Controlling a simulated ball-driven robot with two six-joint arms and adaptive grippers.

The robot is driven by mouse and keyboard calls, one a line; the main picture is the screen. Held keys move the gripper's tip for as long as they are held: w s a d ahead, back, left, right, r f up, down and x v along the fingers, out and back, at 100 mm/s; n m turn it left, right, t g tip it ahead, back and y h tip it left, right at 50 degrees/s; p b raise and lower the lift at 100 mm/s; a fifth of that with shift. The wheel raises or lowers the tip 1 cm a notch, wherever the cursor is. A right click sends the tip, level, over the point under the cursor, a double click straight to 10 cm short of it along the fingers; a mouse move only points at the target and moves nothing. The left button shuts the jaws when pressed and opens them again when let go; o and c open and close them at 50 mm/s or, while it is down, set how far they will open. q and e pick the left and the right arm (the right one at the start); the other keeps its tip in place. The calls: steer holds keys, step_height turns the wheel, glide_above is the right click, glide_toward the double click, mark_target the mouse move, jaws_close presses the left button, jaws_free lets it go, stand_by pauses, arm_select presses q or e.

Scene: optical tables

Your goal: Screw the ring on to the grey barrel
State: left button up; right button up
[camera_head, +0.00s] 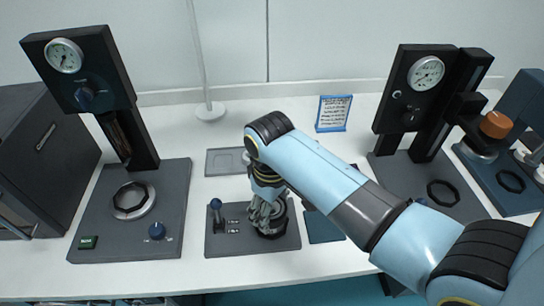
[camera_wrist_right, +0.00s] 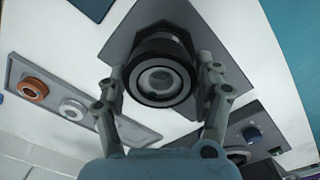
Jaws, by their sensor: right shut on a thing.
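My right gripper (camera_head: 266,222) reaches down onto a dark base plate (camera_head: 222,241) in the middle of the table. In the wrist view its two fingers (camera_wrist_right: 163,84) stand on either side of a black ring (camera_wrist_right: 137,84) with a thin pale edge line, and they are shut on it. A grey round part (camera_wrist_right: 160,79) shows inside the ring; I take it for the barrel, but cannot tell how far the ring sits on it. My left gripper is not in view.
A blue-knobbed lever (camera_head: 216,204) stands on the same plate. A shallow tray (camera_head: 213,161) lies behind; a copper ring (camera_wrist_right: 32,88) and a white ring (camera_wrist_right: 72,108) sit in it. Gauge presses stand at left (camera_head: 130,90) and right (camera_head: 388,125). A blue-framed sign (camera_head: 333,113) stands behind.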

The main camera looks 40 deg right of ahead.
steer(key=m, duration=0.3)
steer(key=shift+d, duration=0.1)
steer(key=o, duration=1.5)
steer(key=shift+c, duration=0.7)
